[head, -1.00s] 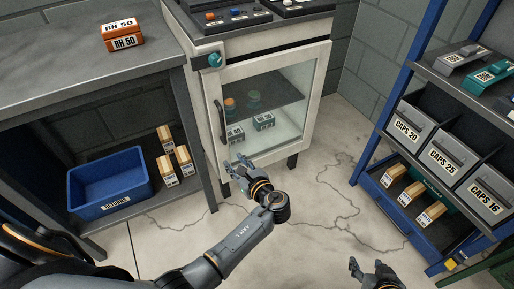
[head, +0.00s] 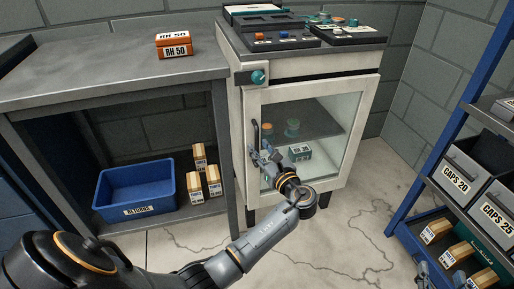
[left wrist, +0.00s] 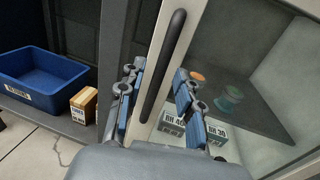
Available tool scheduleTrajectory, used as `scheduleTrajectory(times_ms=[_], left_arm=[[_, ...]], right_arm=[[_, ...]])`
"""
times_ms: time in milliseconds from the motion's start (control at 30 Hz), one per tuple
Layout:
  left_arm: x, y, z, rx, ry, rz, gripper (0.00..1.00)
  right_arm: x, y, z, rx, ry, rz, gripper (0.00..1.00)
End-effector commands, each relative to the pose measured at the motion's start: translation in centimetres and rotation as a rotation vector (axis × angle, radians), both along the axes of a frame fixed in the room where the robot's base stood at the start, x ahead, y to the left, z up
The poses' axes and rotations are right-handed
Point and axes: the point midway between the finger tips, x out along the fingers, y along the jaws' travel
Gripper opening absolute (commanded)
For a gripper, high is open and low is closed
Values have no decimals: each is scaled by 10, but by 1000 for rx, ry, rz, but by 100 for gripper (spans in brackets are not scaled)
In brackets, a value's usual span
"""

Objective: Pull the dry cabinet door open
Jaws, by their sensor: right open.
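The dry cabinet (head: 233,120) stands in the middle of the head view. Its glass door (head: 330,125) looks closed. A dark upright bar handle (head: 256,134) is on the door's left side; it shows large in the left wrist view (left wrist: 168,55). My left gripper (head: 263,156) is at the handle's lower part. In the left wrist view its blue-padded fingers (left wrist: 155,105) are open, one on each side of the handle. Contact cannot be told. My right gripper (head: 448,280) shows only in part at the lower right edge, open and away from the cabinet.
A grey bench (head: 120,85) on the left bears an orange RH 50 box (head: 174,45); below stand a blue RETURNS bin (head: 138,190) and small cartons (head: 214,180). A blue rack (head: 440,135) with cap bins stands at the right. Cracked floor before the cabinet is clear.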

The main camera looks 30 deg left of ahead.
Motion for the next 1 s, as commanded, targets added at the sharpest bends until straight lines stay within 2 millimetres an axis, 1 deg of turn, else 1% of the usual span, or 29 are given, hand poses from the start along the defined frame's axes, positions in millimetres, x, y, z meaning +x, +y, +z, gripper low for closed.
scheduleTrajectory(times_ms=[100, 233, 367, 600, 767, 800, 1000], left_arm=[[7, 13, -1, 2, 0, 1, 35], [11, 20, -1, 0, 0, 0, 35], [13, 23, 0, 0, 0, -1, 35], [13, 23, 0, 0, 1, -1, 35], [13, 23, 0, 0, 0, -1, 2], [13, 23, 0, 0, 0, -1, 0], [13, 23, 0, 0, 1, -1, 0]], right_arm=[[3, 3, 15, 23, -87, 6, 52], [4, 5, 26, 38, -146, 9, 52], [4, 6, 31, 43, -170, 11, 52], [4, 6, 32, 44, -171, 12, 52], [4, 6, 32, 44, -171, 12, 52], [4, 6, 32, 44, -171, 12, 52], [4, 6, 32, 44, -171, 12, 52]])
